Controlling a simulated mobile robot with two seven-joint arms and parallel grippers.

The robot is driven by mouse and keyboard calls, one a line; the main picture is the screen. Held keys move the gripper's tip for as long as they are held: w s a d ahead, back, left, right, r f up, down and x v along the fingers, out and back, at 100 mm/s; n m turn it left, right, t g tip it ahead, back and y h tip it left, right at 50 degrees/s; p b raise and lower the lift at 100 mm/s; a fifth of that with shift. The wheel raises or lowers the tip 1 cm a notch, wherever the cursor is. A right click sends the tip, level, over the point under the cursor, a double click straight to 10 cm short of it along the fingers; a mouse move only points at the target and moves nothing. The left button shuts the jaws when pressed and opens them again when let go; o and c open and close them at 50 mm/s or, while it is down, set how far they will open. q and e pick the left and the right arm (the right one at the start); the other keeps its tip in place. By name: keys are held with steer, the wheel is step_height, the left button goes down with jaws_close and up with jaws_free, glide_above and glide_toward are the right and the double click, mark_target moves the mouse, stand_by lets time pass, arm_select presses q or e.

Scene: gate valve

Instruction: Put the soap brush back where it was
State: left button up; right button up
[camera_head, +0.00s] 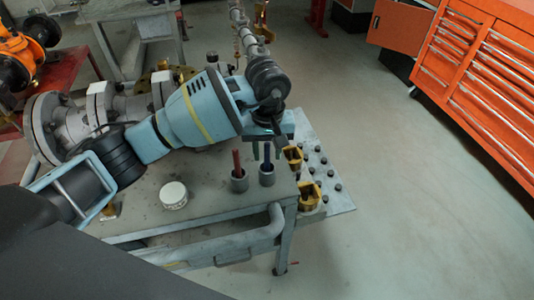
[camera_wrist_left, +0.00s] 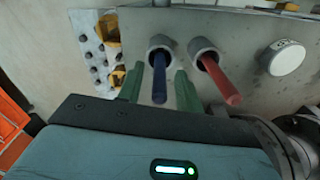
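Two handles stand in grey cups on the metal table: a blue handle (camera_head: 267,158) in the right cup (camera_head: 267,177) and a red handle (camera_head: 237,162) in the left cup (camera_head: 239,182). Which one is the soap brush I cannot tell; any brush ends are hidden inside the cups. My left gripper (camera_head: 263,148) is just above the blue handle. In the left wrist view its green fingers (camera_wrist_left: 159,88) are apart, with the blue handle (camera_wrist_left: 160,80) between them and visible gaps on both sides. The red handle (camera_wrist_left: 220,80) is outside the fingers. My right gripper is not in view.
A round white tin (camera_head: 173,195) sits on the table (camera_head: 220,205) left of the cups. Brass nuts (camera_head: 309,196) and several dark bolts lie on a plate (camera_head: 340,197) at the right. Grey flanged pipework (camera_head: 72,125) stands behind. Orange cabinets (camera_head: 480,75) stand across open floor.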

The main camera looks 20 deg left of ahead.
arm_select(q)
step_height(320, 180, up, 10)
steer(key=shift+s+r, duration=0.1)
steer(key=shift+r, duration=0.15)
